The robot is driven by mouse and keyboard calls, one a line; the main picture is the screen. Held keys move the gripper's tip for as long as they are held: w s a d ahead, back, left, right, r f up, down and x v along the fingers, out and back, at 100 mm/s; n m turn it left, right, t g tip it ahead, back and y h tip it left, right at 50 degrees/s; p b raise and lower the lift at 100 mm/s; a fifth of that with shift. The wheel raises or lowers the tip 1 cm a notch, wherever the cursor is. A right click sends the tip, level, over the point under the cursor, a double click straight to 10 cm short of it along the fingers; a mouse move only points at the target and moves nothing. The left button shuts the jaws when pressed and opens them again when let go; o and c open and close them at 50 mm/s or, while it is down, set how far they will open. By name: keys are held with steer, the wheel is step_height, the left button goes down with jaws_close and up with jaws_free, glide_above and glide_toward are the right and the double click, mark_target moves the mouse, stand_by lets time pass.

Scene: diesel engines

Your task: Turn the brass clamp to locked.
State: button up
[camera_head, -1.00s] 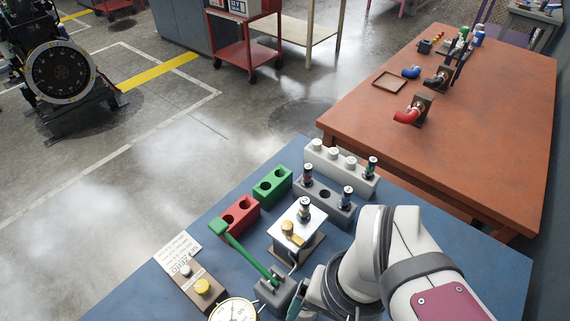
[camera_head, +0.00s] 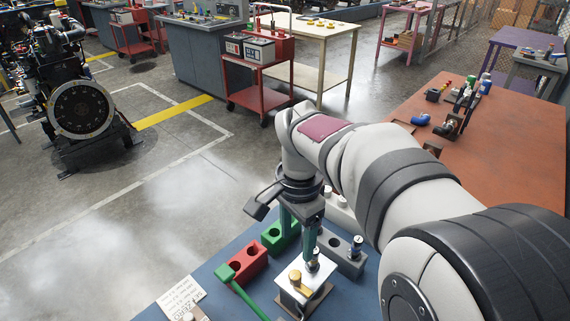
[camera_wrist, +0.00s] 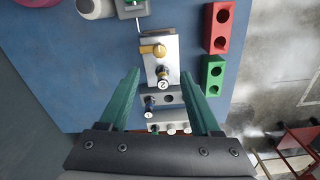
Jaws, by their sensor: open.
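The brass clamp (camera_head: 296,277) is a small golden knob with a short arm on top of a bright metal block (camera_head: 306,288). In the wrist view the clamp (camera_wrist: 153,50) points sideways, its arm lying to the left of the block's centre line. A numbered cylinder (camera_wrist: 162,72) stands upright in the block beside the clamp. My gripper (camera_wrist: 160,76) is open, with its green fingers spread either side of that cylinder in the picture. In the head view my gripper (camera_head: 297,240) hangs over the far side of the block. I cannot tell its exact height.
A red two-hole block (camera_wrist: 217,28) and a green one (camera_wrist: 213,76) stand beside the metal block. A grey holder (camera_wrist: 180,98) and a white holder (camera_wrist: 182,127) lie beyond it.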

mark_target(295, 274)
step_height(295, 274, down, 12)
steer(key=shift+r, duration=0.1)
jaws_close()
stand_by(0.3)
